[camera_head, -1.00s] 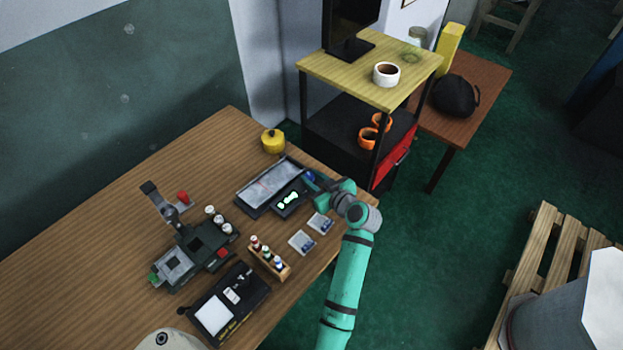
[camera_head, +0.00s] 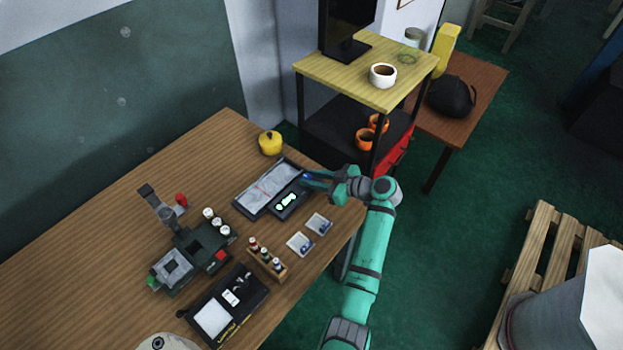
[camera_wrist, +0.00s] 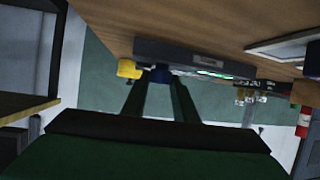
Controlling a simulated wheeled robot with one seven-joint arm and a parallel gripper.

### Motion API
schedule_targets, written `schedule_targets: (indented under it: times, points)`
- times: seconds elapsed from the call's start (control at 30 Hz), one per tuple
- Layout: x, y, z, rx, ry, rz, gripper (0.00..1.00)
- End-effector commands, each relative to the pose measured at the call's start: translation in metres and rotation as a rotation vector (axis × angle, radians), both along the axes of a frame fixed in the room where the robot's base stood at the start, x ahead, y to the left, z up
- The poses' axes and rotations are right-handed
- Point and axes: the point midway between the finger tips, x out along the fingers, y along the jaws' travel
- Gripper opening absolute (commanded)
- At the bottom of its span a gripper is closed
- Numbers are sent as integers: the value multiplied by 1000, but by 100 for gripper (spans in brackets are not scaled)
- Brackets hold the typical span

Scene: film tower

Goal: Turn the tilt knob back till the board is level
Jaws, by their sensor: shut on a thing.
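The board (camera_head: 268,187) is a dark-framed tray with a pale grey panel, lying near the table's far right edge. A dark box with a lit green display (camera_head: 287,202) adjoins its near side. The blue tilt knob (camera_head: 306,176) is at the board's right end, largely covered by my gripper (camera_head: 311,179). In the wrist view the knob (camera_wrist: 160,75) lies between the tips of my two fingers (camera_wrist: 160,82), against the dark side of the board unit (camera_wrist: 195,58). My gripper is shut on the knob. I cannot tell the board's exact tilt.
A yellow pot (camera_head: 270,143) stands behind the board. Two small cards (camera_head: 300,244) and a vial rack (camera_head: 267,259) lie in front. A dark microscope-like device (camera_head: 190,250) stands at left. A shelf with a cup (camera_head: 383,75) rises behind my arm.

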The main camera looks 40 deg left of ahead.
Motion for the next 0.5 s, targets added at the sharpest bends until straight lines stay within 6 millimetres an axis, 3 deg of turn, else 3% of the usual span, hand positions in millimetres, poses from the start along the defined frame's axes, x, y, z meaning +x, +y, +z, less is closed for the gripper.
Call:
schedule_targets:
  times: [0.23,0.27,0.3,0.33,0.5]
  points:
    - [-2,0,-2,-3,3,4,4]
    - [-2,0,-2,-3,3,4,31]
    - [-2,0,-2,-3,3,4,40]
    - [-2,0,-2,-2,4,4,45]
    - [-2,0,-1,-2,2,3,45]
